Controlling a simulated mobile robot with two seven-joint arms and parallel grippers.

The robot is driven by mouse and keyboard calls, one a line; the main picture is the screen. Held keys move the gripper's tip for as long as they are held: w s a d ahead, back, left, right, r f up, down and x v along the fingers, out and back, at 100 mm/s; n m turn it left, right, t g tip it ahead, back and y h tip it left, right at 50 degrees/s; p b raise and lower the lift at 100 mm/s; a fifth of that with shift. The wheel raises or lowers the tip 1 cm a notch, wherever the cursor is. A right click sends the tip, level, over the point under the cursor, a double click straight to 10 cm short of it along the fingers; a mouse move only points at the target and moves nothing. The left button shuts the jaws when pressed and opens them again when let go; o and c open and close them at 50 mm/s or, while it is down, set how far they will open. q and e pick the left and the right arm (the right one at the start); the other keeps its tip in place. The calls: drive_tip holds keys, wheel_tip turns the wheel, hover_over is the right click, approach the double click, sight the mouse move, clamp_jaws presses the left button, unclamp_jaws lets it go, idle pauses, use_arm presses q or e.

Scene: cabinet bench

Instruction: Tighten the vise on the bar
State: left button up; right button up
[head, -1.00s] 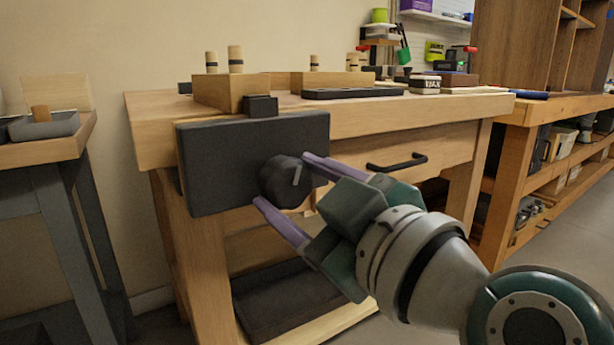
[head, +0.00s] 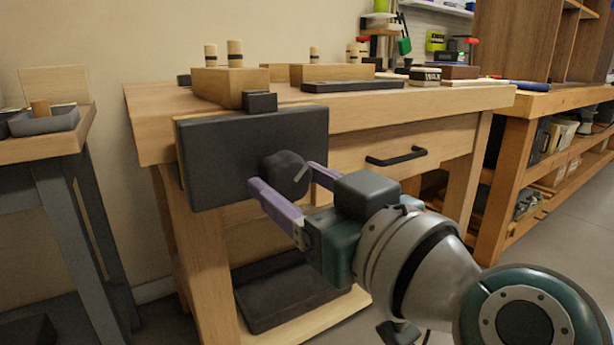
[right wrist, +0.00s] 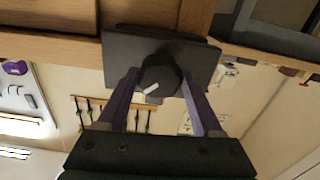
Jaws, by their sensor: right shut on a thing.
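The vise is a wide dark front jaw (head: 225,150) on the left front of the wooden bench, with a round black knob (head: 284,172) on its face. A pale mark on the knob slants. A small dark block (head: 260,102) stands at the jaw's top edge; I cannot tell whether it is the bar. My right gripper (head: 287,181) has its purple fingers shut on the knob from either side. The right wrist view shows the knob (right wrist: 160,76) between the fingers, with the jaw (right wrist: 205,60) behind. My left gripper is not in view.
Wooden blocks with pegs (head: 230,85) and a dark tray (head: 352,86) lie on the bench top. A drawer handle (head: 396,157) sticks out right of the vise. A black bin (head: 280,293) sits on the lower shelf. A side table (head: 45,145) stands left.

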drive_tip(key=m, duration=0.2)
drive_tip(key=shift+m, duration=0.4)
drive_tip(key=m, duration=0.2)
drive_tip(key=shift+m+p, duration=0.3)
drive_tip(key=shift+p, duration=0.1)
drive_tip(key=shift+m, duration=0.7)
drive_tip(key=m, duration=0.4)
drive_tip(key=shift+w+a+p, duration=0.1)
drive_tip(key=shift+p, duration=0.2)
drive_tip(key=o, duration=1.2)
